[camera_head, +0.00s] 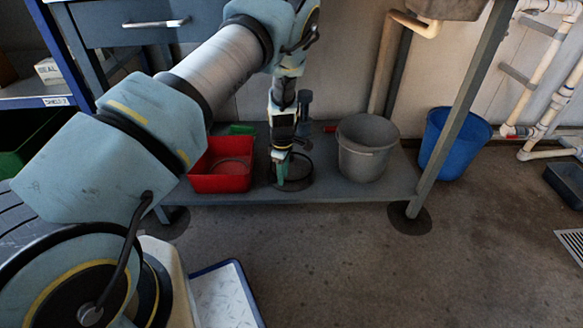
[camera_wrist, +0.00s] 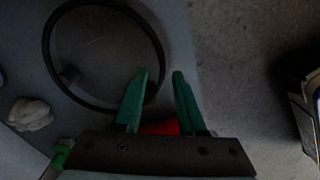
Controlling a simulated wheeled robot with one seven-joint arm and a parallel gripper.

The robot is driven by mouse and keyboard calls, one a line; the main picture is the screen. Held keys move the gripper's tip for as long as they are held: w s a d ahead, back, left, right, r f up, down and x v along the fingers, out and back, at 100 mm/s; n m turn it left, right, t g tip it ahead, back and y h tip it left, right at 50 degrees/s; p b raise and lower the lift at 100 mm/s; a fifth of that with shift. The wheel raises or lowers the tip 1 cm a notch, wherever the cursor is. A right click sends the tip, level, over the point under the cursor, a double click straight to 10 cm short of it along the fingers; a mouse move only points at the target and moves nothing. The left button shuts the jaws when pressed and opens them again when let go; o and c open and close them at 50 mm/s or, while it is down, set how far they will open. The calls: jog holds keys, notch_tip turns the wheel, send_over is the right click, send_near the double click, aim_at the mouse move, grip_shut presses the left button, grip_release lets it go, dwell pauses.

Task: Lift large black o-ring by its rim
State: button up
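The large black o-ring (camera_wrist: 47,45) lies flat on the grey lower shelf in the wrist view. In the head view the o-ring (camera_head: 308,179) shows as a dark ring under my gripper (camera_head: 283,174), which points down at it. In the wrist view my gripper (camera_wrist: 161,73) has two green fingers with a clear gap between them. The left finger overlaps the inside of the ring and the right finger is outside it, with the near-right rim showing between them. I cannot tell how far the fingertips are above the shelf. Nothing is held.
On the shelf (camera_head: 345,196), a red bin (camera_head: 222,183) stands left of the o-ring and a grey bucket (camera_head: 363,160) right of it. A blue bucket (camera_head: 455,145) stands farther right. A pale lump (camera_wrist: 30,113) lies left of the ring in the wrist view. A sloping table leg (camera_head: 455,120) stands at right.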

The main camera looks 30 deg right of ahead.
jog(key=shift+f, duration=0.25)
jog(key=shift+c, duration=0.4)
grip_shut()
dwell(0.5)
